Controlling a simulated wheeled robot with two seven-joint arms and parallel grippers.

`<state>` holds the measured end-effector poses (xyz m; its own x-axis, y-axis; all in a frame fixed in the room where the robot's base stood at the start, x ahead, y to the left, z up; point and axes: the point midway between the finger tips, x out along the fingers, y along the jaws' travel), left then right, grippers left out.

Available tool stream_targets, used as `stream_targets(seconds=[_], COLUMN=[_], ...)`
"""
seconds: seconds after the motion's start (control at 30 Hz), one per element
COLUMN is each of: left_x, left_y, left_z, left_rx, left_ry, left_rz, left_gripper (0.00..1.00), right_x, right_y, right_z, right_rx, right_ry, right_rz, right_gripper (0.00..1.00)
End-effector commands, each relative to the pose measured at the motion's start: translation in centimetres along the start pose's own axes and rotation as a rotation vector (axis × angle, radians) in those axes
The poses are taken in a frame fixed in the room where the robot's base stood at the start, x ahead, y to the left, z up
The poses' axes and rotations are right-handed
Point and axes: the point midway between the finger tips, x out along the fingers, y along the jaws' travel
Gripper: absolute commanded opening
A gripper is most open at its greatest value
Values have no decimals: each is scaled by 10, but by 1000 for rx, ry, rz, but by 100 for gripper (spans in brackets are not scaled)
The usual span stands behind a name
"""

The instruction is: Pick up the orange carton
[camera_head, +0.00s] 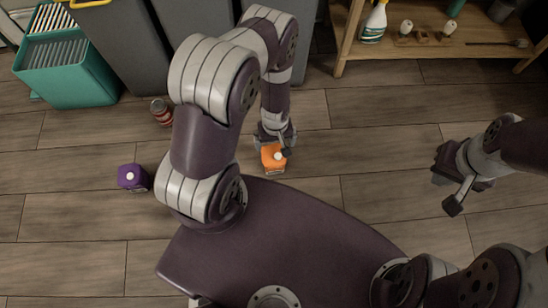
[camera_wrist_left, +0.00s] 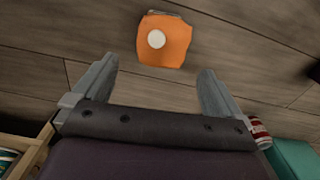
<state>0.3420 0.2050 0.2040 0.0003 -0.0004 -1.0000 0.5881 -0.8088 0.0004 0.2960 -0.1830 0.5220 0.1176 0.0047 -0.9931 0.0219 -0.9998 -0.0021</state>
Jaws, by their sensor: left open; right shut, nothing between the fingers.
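The orange carton (camera_head: 273,158), with a round white cap, stands on the wooden floor just in front of my base in the head view. In the left wrist view the orange carton (camera_wrist_left: 165,42) lies beyond the fingertips, near the top, roughly centred between them. My left gripper (camera_head: 276,140) is close to the carton and partly overlaps it in the head view. Its two fingers (camera_wrist_left: 157,80) are spread apart with nothing between them. My right gripper (camera_head: 455,190) hangs over the floor at the right, empty and away from the carton.
A purple carton (camera_head: 131,177) and a red can (camera_head: 161,111) stand on the floor to the left. A teal crate (camera_head: 78,88) and dark grey bins (camera_head: 125,40) are behind. A wooden shelf (camera_head: 440,50) with bottles is at the back right. The floor right of the orange carton is clear.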

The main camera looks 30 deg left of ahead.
Motion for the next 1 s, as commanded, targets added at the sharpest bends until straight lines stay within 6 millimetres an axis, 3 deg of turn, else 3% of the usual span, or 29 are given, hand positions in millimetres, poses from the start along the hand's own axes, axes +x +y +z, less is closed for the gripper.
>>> stream_targets(seconds=[0.03,0.2,0.47,0.7,0.93,1.0], left_x=[19,59,85,128,126,126], left_y=[-1,-2,-2,-5,-4,-4], left_z=[1,2,1,2,2,2], left_rx=[-4,-5,-4,-3,-3,-3], left_ry=[0,-1,-1,-1,-1,-1], left_rz=[0,-1,0,-1,0,0], left_gripper=[100,100,100,100,100,77], right_x=[14,40,59,99,95,95], right_y=[0,0,0,0,0,0], right_z=[1,5,7,12,11,11], right_rx=[0,0,0,0,0,0], right_ry=[1,1,0,0,0,0], right_rz=[0,0,0,0,0,0], right_gripper=[0,0,0,0,0,0])
